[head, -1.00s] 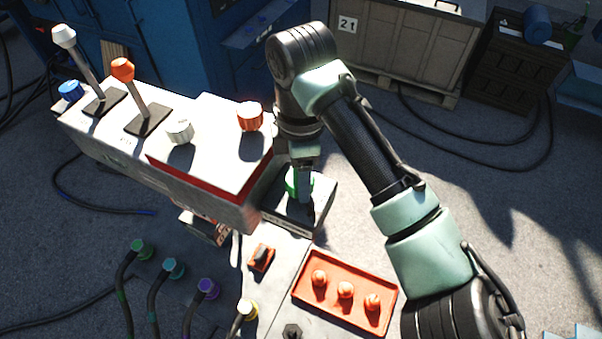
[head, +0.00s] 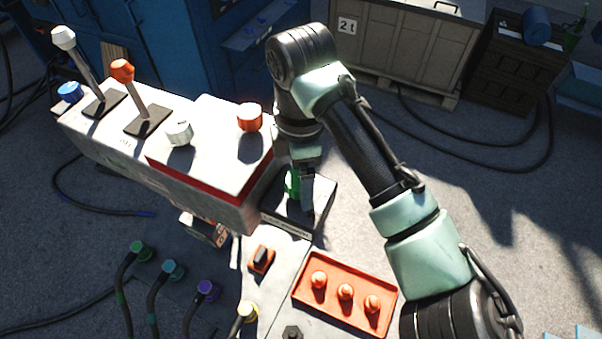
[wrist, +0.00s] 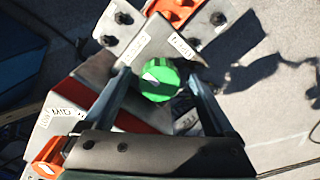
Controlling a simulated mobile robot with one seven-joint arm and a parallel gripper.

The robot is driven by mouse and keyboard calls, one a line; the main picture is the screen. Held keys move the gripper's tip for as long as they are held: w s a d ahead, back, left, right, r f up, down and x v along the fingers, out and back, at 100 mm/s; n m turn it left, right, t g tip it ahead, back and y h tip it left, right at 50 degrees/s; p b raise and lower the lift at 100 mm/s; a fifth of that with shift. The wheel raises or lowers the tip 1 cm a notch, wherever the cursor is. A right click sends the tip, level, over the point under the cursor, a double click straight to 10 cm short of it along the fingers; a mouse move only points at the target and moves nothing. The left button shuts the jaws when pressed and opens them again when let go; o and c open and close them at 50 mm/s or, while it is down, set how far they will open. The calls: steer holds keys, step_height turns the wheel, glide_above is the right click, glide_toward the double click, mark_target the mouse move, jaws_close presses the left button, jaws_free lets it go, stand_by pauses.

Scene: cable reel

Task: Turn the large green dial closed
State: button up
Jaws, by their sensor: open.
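The large green dial (head: 291,186) sits on a pale box beside the raised control console, partly hidden by my gripper in the head view. In the wrist view the round green dial (wrist: 157,82) shows from above, with a white mark on its top. My gripper (wrist: 160,78) is open, pointing down, with one finger on each side of the dial. In the head view my gripper (head: 303,188) stands over the dial. I cannot tell whether the fingers touch it.
The console (head: 212,150) close on the left carries an orange knob (head: 250,117), a white knob (head: 179,133) and two levers. An orange tray (head: 345,293) with three orange knobs and a small orange-and-black switch (head: 261,259) lie in front. Open floor is to the right.

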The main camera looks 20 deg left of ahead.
step_height(320, 180, up, 13)
steer(key=b, duration=0.1)
stand_by(0.5)
stand_by(0.4)
